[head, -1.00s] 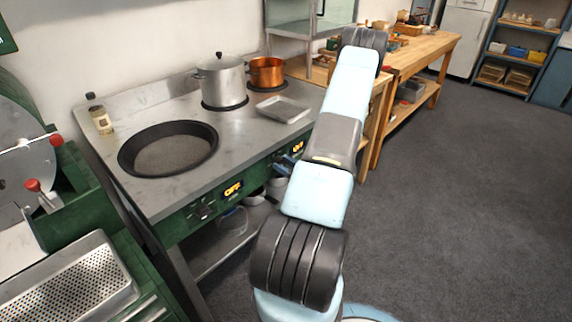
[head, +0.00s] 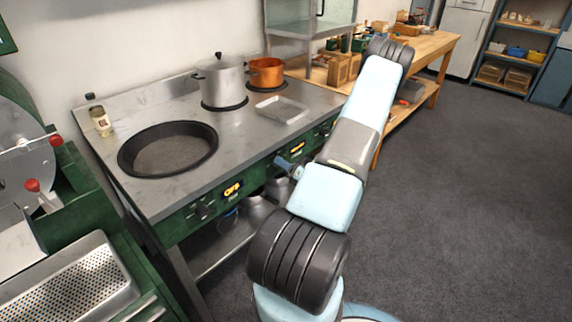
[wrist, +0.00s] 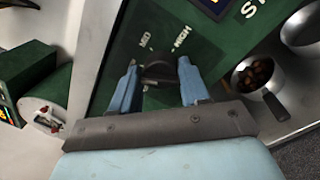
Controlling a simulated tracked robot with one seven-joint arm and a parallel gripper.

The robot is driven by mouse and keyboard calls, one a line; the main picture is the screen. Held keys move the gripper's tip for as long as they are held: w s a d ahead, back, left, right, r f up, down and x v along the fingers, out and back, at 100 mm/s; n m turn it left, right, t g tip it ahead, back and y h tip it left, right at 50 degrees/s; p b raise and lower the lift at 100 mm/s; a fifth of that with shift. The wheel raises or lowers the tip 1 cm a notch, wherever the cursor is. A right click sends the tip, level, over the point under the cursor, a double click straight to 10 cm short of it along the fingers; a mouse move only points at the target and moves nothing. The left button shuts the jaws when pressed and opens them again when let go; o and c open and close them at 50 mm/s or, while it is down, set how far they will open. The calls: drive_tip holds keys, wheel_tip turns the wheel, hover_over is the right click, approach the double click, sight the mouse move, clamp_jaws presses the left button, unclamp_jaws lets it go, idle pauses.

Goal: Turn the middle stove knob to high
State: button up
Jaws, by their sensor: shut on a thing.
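The middle stove knob (wrist: 160,68) is dark and sits on the green front panel (wrist: 205,55) in the wrist view. I cannot tell exactly which label the knob points to. In the head view my gripper (head: 284,164) is at the stove's front panel, and its fingers hide the knob. An amber display (head: 297,148) is lit just above it, too small to read.
The left knob (head: 203,211) is beside a display reading OFF (head: 232,190). A steel pot (head: 221,82), a copper pot (head: 266,73), a shallow tray (head: 281,109) and a wide black pan (head: 168,149) are on the stovetop. A pan with brown contents (wrist: 255,75) shows below the panel.

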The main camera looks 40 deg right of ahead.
drive_tip(key=m, duration=0.6)
drive_tip(key=shift+s+d+f+h, duration=0.2)
drive_tip(key=shift+f+h, duration=0.15)
drive_tip(key=shift+h, duration=0.05)
drive_tip(key=m, duration=0.6)
drive_tip(key=shift+a+f+m+h, duration=0.1)
drive_tip(key=shift+a+m+h, duration=0.15)
drive_tip(key=shift+m+h, duration=0.15)
drive_tip(key=m, duration=1.2)
drive_tip(key=shift+w+a+g, duration=0.1)
drive_tip(key=shift+a+g, duration=0.2)
drive_tip(key=shift+a, duration=0.1)
drive_tip(key=shift+m, duration=0.3)
drive_tip(key=o, duration=1)
drive_tip(key=shift+d, duration=0.1)
drive_tip(key=shift+d+r, duration=0.1)
drive_tip(key=shift+r, duration=0.1)
